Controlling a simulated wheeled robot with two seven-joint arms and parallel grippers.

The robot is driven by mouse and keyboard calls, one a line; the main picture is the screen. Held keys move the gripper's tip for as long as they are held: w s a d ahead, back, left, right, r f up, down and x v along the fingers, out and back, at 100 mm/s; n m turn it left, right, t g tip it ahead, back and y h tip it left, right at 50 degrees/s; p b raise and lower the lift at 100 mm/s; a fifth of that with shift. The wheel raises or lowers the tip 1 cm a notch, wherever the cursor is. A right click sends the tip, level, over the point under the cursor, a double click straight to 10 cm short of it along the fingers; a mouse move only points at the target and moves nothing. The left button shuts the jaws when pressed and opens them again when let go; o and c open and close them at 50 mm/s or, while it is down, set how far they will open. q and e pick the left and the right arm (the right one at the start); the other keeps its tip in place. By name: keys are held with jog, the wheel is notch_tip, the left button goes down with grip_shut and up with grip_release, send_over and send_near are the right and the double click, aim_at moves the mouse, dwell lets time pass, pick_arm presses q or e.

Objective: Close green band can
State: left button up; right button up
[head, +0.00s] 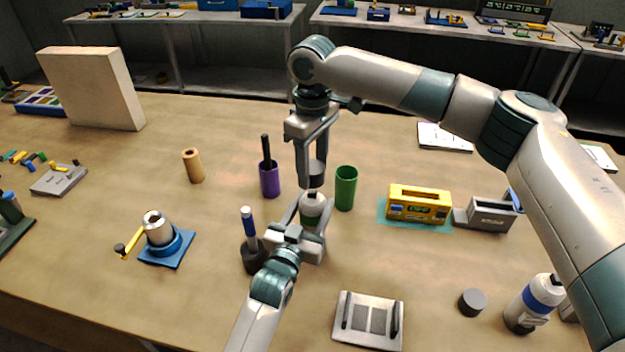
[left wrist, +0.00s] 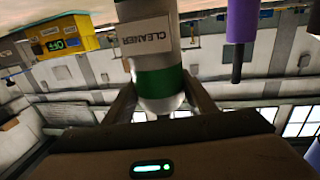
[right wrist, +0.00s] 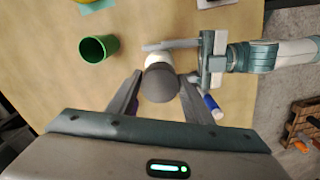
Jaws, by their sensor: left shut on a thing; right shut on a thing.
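The green band can (head: 312,207) is white and grey and stands upright near the middle of the table. In the left wrist view the can (left wrist: 160,82) shows a "CLEANER" label and its green band. My left gripper (head: 312,222) is shut around the can. A dark grey cap (head: 316,173) is between the fingers of my right gripper (head: 314,178), which points down from above. The cap (right wrist: 161,83) covers part of the white can top in the right wrist view. Whether cap and can touch, I cannot tell.
A green cup (head: 346,188) stands close at right, a purple cup (head: 269,180) with a dark rod at left. A blue-banded bottle (head: 537,300) and another dark cap (head: 472,302) are at front right.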

aim_at(313, 191)
jog(key=shift+f, duration=1.4)
jog(key=shift+f, duration=0.1)
jog(key=shift+f, duration=0.75)
jog(key=shift+f, duration=0.6)
jog(key=o, duration=1.1)
notch_tip(313, 191, up, 12)
jog(key=shift+f, duration=0.1)
